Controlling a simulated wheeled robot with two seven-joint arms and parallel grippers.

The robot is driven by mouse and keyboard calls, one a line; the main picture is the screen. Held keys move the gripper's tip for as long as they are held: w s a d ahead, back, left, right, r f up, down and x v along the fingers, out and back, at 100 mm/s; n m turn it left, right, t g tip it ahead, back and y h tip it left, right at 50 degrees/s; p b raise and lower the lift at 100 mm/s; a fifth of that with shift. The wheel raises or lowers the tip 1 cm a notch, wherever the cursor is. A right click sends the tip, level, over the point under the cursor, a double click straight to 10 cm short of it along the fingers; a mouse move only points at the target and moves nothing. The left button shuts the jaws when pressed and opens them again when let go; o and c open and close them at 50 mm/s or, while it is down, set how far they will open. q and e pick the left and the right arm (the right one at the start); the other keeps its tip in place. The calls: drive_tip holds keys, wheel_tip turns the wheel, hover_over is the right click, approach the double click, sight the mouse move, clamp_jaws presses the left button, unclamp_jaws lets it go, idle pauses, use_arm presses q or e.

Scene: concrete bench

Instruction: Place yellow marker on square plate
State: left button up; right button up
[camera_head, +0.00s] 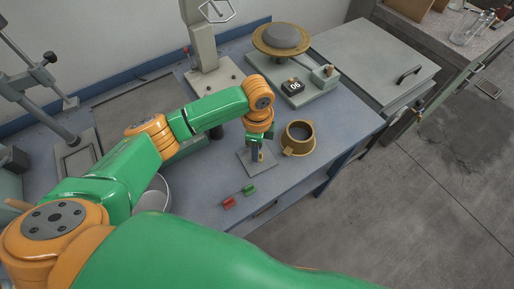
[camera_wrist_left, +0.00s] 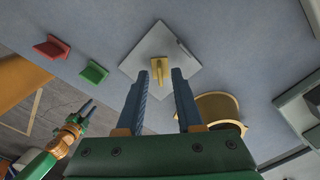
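The square plate (camera_head: 245,161) is a flat light grey tile on the blue-grey bench. It also shows in the left wrist view (camera_wrist_left: 147,45). The yellow marker (camera_wrist_left: 160,66) is on the plate near its middle; in the head view it is mostly hidden by the gripper. My left gripper (camera_head: 259,152) points down over the plate. In the left wrist view its two blue fingers (camera_wrist_left: 161,76) are apart, one on each side of the marker, with gaps visible. My right gripper (camera_wrist_left: 83,110) shows small at the left of that view; its opening is unclear.
A red marker (camera_head: 229,202) and a green marker (camera_head: 249,190) lie near the bench's front edge. A brass-coloured round pot (camera_head: 299,139) stands close to the right of the plate. A device with a round pan (camera_head: 283,40) stands behind. Bench right of the pot is clear.

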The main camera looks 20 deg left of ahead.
use_arm(q)
wheel_tip(320, 180, up, 12)
drive_tip(key=shift+f, duration=0.15)
idle(0.3)
